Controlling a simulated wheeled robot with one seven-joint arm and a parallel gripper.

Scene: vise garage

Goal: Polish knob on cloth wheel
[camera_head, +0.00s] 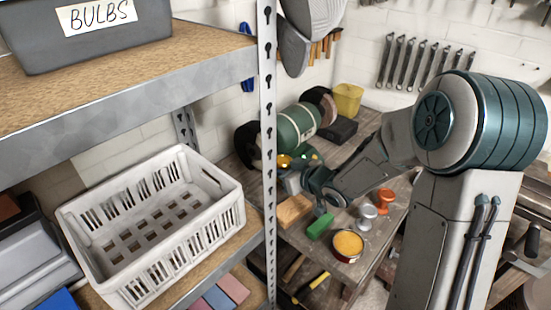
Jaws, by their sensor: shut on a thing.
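The polishing machine has a green motor body (297,128) and stands on the bench behind my gripper. A black round part (248,146) is at its left end. A pale brownish wheel (321,106), which looks like the cloth wheel, is at its right end. My gripper (288,168) is in front of the motor, small and partly hidden by my own wrist. It is shut on a shiny brass-coloured knob (284,161), which shows at its left tip. The knob looks apart from the right wheel; whether it touches anything at the left is unclear.
The bench holds a wood block (294,210), a green block (319,225), a silver piece (366,214), an orange piece (385,199), an open tin (348,245) and a yellow container (347,100). A metal shelf post (267,170) and white crate (150,225) stand left.

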